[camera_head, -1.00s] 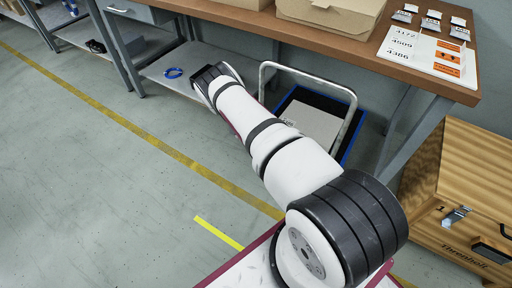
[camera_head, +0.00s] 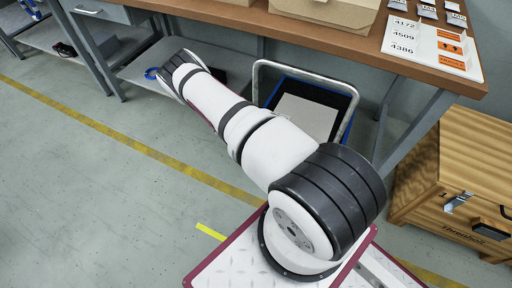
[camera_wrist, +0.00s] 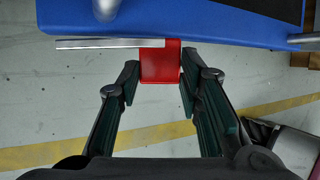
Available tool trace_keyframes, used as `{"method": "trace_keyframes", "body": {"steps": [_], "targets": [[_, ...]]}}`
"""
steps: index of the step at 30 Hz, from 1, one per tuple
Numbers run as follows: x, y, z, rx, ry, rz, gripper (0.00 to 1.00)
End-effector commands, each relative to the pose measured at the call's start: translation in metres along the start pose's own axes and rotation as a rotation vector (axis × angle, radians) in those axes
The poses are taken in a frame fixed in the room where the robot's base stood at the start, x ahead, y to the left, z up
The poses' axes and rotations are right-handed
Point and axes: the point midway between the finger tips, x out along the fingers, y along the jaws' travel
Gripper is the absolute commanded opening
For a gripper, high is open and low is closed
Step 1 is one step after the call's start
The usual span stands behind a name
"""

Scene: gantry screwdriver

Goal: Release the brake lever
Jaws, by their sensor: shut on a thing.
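The brake lever (camera_wrist: 160,64) is a red block under the edge of the blue cart platform (camera_wrist: 215,26) in the wrist view. A flat grey metal bar lies beside its left side. My gripper (camera_wrist: 159,82) has its dark green finger pads on either side of the red lever, shut on it. In the head view the cart (camera_head: 350,98) stands under the workbench, with a grey tube handle. There my arm's far end points to the cart's left, and the gripper and lever are hidden.
The wooden workbench (camera_head: 375,68) overhangs the cart, with its grey legs close by. A wooden crate (camera_head: 450,185) stands at the right. The grey floor (camera_head: 100,170) with a yellow line is clear at the left.

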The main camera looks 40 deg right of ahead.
Motion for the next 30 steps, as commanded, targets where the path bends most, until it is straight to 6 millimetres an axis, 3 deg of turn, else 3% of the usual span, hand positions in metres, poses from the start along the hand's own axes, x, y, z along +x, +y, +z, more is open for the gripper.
{"method": "trace_keyframes", "body": {"steps": [1, 2, 4, 17, 30], "targets": [[-0.001, 0.000, 0.001, -0.001, -0.002, 0.000, 0.00], [-0.001, 0.000, 0.001, -0.002, -0.002, 0.000, 0.37], [-0.001, 0.001, 0.001, -0.001, -0.002, 0.001, 0.53], [-0.009, 0.001, 0.001, -0.001, -0.001, 0.002, 0.53], [-0.091, 0.001, 0.002, -0.001, -0.002, 0.003, 0.53]]}}
